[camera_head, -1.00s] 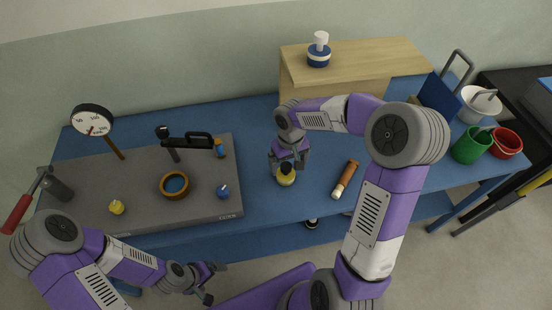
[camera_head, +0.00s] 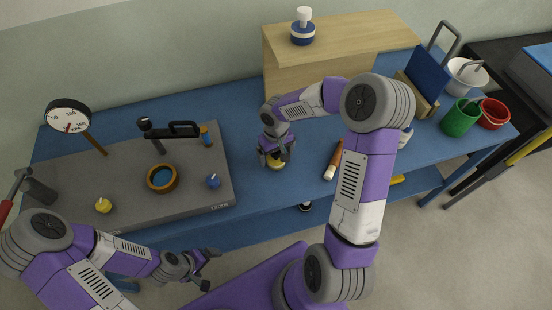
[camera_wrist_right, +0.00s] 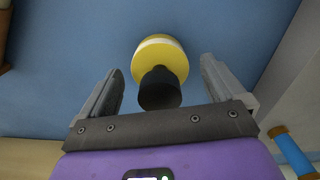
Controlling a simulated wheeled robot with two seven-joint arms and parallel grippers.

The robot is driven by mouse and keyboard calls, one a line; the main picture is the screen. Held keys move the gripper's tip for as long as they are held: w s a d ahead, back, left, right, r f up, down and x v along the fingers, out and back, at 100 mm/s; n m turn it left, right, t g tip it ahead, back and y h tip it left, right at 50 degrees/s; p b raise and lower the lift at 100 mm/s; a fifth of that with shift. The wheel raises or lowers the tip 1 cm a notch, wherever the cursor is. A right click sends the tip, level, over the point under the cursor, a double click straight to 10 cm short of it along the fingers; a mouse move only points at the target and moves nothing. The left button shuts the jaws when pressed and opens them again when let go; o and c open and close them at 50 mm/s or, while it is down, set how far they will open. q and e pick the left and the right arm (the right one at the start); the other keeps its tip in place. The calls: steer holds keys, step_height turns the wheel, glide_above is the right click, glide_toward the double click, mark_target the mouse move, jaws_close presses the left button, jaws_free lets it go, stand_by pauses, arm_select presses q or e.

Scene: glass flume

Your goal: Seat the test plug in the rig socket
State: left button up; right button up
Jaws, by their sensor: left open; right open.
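The test plug, yellow with a white band and a black knob, stands on the blue bench in the head view (camera_head: 276,165). It also shows in the right wrist view (camera_wrist_right: 160,58), its knob between my fingers. My right gripper (camera_head: 277,153) is open, pointing down around the knob, with a gap on both sides. In the head view the gripper hides most of the knob. The rig socket appears to be the brown ring with a blue inside (camera_head: 162,180) on the grey rig plate (camera_head: 125,205), left of the plug. My left gripper (camera_head: 208,270) is open and empty in front of the bench.
The rig carries a dial gauge (camera_head: 69,117), a black-handled clamp (camera_head: 170,130), and small yellow and blue knobs. A brown cylinder (camera_head: 334,160) lies right of the plug. A wooden box (camera_head: 335,45) stands behind. Green (camera_head: 460,118) and red cups are at the right.

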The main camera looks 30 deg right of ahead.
steer(key=c, duration=1.2)
steer(key=shift+r, duration=0.1)
